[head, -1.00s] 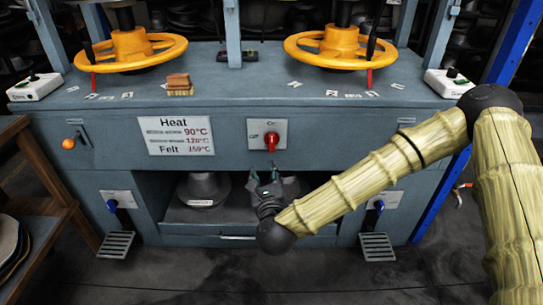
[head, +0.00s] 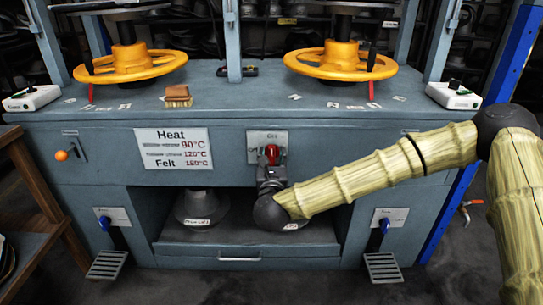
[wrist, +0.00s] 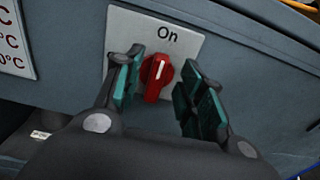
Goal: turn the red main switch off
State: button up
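The red main switch (head: 272,154) sits on a light plate (head: 254,139) on the press's front panel. The wrist view shows the red knob (wrist: 156,78) closer, with its grip pointing roughly up toward the word "On". My gripper (wrist: 166,88) is open, with one teal-padded finger to the left of the knob and the other to the right. There is a visible gap on the right side; I cannot tell whether the left finger touches it. In the head view my gripper (head: 271,172) is just below and in front of the switch, partly covering the plate.
A heat sign (head: 174,149) is left of the switch plate. Below is an open recess with a grey hat form (head: 201,206). Yellow handwheels (head: 340,62) and a brown block (head: 178,95) are on the press top. Blue levers (head: 384,226) flank the recess.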

aim_at(272, 155)
jog(key=shift+w, duration=1.45)
grip_shut()
